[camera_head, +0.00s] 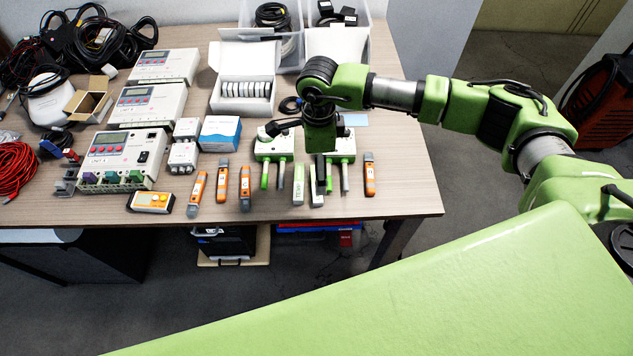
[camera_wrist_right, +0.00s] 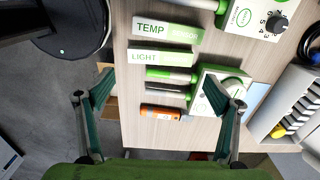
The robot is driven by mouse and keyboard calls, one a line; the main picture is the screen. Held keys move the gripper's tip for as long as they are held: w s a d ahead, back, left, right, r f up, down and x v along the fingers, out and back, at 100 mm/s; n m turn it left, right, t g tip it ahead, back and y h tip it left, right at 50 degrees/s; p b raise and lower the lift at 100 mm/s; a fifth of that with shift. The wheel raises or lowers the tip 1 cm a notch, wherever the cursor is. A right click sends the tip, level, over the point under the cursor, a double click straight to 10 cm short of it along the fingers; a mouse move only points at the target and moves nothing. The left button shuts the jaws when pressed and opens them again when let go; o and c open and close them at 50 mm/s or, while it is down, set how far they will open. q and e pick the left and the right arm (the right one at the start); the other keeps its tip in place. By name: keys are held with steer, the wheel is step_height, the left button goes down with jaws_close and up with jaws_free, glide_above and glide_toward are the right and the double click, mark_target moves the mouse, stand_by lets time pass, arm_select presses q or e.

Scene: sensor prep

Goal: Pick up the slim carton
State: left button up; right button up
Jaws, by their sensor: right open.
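Two slim white and pale green cartons lie side by side near the table's front edge. One is marked TEMP SENSOR (camera_wrist_right: 168,31) and shows in the head view (camera_head: 298,186). The other is marked LIGHT (camera_wrist_right: 161,57); in the head view (camera_head: 316,190) it is partly covered by my right gripper (camera_head: 318,142). I cannot tell which one the task names. In the right wrist view, my right gripper (camera_wrist_right: 160,92) is open, with nothing between its fingers. The cartons lie towards the top of that view, beyond the fingertips. My left gripper is not in view.
White-green sensor units (camera_head: 273,146) with probes lie beside the cartons. An orange tool (camera_head: 369,176) lies to the right, with several more left. A blue-white box (camera_head: 220,133) and an open white box (camera_head: 243,84) stand behind. The table's right end (camera_head: 410,190) is clear.

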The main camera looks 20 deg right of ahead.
steer(key=shift+f, duration=0.7)
steer(key=shift+f+p, duration=0.3)
steer(key=f, duration=0.1)
steer(key=f+p, duration=0.1)
steer(key=f, duration=0.1)
steer(key=shift+a+f, duration=0.25)
steer(key=shift+f, duration=0.55)
steer(key=c, duration=0.7)
